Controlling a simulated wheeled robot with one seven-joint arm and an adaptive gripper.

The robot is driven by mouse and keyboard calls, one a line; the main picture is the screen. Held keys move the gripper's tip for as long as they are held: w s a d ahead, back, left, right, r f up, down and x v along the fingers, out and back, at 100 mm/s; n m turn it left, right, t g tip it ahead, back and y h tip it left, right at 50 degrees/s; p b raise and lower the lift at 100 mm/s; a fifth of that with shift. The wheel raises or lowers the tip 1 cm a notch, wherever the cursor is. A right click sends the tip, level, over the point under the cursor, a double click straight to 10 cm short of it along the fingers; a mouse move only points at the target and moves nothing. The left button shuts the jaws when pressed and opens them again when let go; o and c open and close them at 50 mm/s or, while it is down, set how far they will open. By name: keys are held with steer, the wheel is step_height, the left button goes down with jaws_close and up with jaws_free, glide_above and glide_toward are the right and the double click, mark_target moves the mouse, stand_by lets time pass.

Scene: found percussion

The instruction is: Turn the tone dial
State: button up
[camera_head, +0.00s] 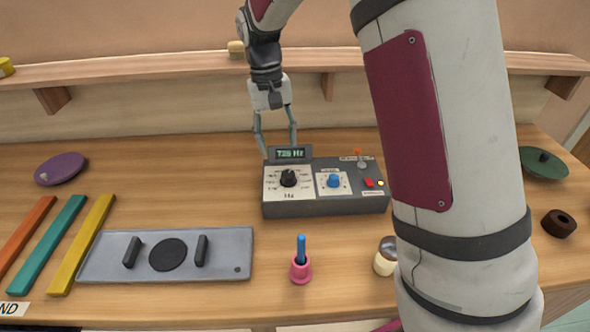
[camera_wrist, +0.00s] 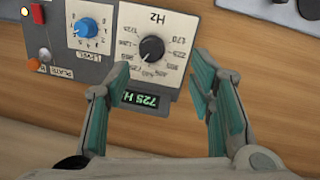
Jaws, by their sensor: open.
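The tone generator box (camera_head: 325,205) sits on the wooden bench, grey with light panels. Its black tone dial (camera_head: 289,178) is on the left panel marked Hz; in the wrist view the dial (camera_wrist: 152,48) shows upside down near the upper middle. The small display (camera_head: 290,154) reads about 725 Hz. A blue level knob (camera_head: 334,181) sits to the right of the dial. My gripper (camera_head: 275,150) is open and empty, behind and above the box's display. In the wrist view its fingertips (camera_wrist: 162,72) are spread on either side of the display, apart from the dial.
A grey plate (camera_head: 215,266) with black pads, colored bars (camera_head: 52,240) and a purple disc (camera_head: 61,168) lie at left. A shelf (camera_head: 180,68) runs behind.

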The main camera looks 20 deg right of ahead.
mark_target(288, 173)
steer(key=w+a+r+n+g+h+b, duration=0.1)
steer(key=w+a+r+n+h+b, duration=0.15)
steer(key=n, duration=1.05)
steer(key=shift+h, duration=0.35)
steer(key=x, duration=0.4)
steer(key=p+x, duration=0.1)
steer(key=x, duration=0.4)
steer(key=p+x, duration=0.1)
steer(key=x, duration=0.4)
steer(key=shift+w+a+f, duration=0.1)
steer(key=shift+w, duration=0.2)
steer(key=c, duration=1.1)
